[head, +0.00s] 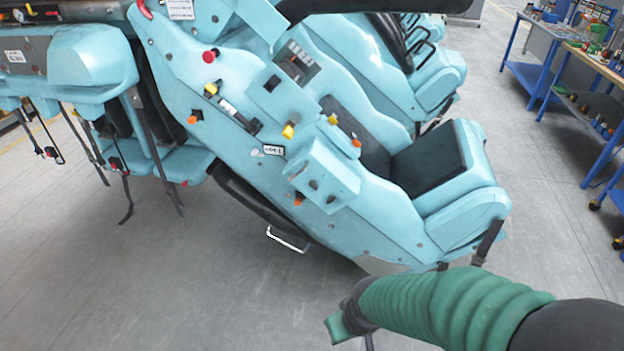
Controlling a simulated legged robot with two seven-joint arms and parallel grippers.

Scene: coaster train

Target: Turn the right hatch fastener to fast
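A light-blue coaster car (380,220) fills the middle of the head view, tilted in the picture. Its side carries a raised box-like panel (325,175) with small dark fittings. Around it are small yellow knobs (288,130) and orange knobs (298,200). I cannot tell which fitting is the right hatch fastener or how it is turned. My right arm comes in from the lower right in a green ribbed sleeve. My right gripper (340,328) is at the bottom, below the car and apart from it; its opening is unclear. My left gripper is out of view.
A red button (209,56) sits higher on the car's side. A metal step or handle (287,240) sticks out below the car. Black seats and straps show on the car. Blue workbenches (540,65) with tools stand at the upper right. Grey floor is clear at lower left.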

